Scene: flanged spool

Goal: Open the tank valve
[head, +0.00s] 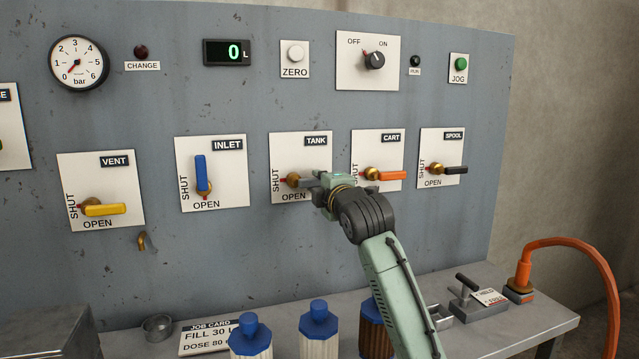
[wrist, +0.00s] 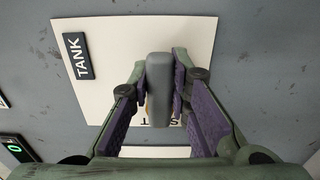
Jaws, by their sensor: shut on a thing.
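The tank valve is on a white plate (head: 287,145) marked TANK, with SHUT up its left side and OPEN below. Its brass hub (head: 293,180) has a red mark on the left, towards SHUT. Its grey handle (head: 309,182) lies level, pointing right. My gripper (head: 325,181) is at the handle's right end and hides part of it. In the wrist view the grey handle (wrist: 158,90) stands between the purple pads of my gripper (wrist: 161,75), which is shut on it. The hub is mostly hidden there.
The cart valve's orange handle (head: 390,175) is close to the right of my gripper. The inlet valve's blue handle (head: 201,172) points up at left. Several blue-capped bottles (head: 319,320) stand on the bench below. An orange hose (head: 570,242) rises at right.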

